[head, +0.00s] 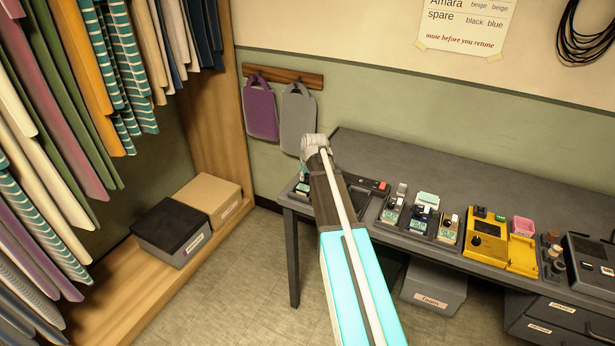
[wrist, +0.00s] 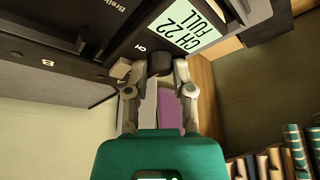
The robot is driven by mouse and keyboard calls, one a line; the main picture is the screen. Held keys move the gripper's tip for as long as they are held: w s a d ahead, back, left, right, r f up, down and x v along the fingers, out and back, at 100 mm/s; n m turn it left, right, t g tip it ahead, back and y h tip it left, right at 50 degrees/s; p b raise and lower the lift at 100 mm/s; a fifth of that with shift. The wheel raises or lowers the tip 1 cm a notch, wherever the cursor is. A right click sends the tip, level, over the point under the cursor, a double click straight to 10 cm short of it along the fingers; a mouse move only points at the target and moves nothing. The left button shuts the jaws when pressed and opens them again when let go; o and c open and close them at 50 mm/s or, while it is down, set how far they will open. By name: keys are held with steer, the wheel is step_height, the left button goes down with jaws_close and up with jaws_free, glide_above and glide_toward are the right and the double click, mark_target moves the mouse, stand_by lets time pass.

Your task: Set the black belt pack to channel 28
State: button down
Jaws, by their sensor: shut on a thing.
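The black belt pack (wrist: 122,44) fills the upper middle of the wrist view, with a "CH" mark beside a dark knob. Its pale green screen (wrist: 190,32) reads "CH 22 FULL". My gripper (wrist: 161,70) is shut on the dark channel knob (wrist: 160,61), one finger on each side of it. In the head view my arm covers the desk's left end, so the pack and my fingertips are largely hidden there.
The desk (head: 480,165) carries several other packs in a row, a yellow unit (head: 487,238) and a dark box (head: 590,262) further right. Purple (head: 260,110) and grey (head: 297,118) pouches hang on the wall behind. A clothes rack stands left.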

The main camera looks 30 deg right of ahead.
steer(key=shift+a, duration=0.2)
steer(key=shift+m, duration=0.4)
steer(key=shift+m+h, duration=0.3)
steer(key=shift+m, duration=0.1)
steer(key=m+h, duration=0.1)
steer(key=m, duration=0.2)
steer(key=m+g+h, duration=0.1)
steer(key=m, duration=0.2)
steer(key=shift+w+a, duration=0.2)
steer(key=m+g, duration=0.1)
steer(key=m, duration=0.1)
steer(key=m+g+h, duration=0.1)
steer(key=m, duration=0.1)
steer(key=shift+w+m, duration=0.15)
steer(key=shift+m, duration=0.25)
steer(key=shift+m+g, duration=0.6)
steer(key=shift+m, duration=1.2)
steer(key=shift+c, duration=2.3)
jaws_free()
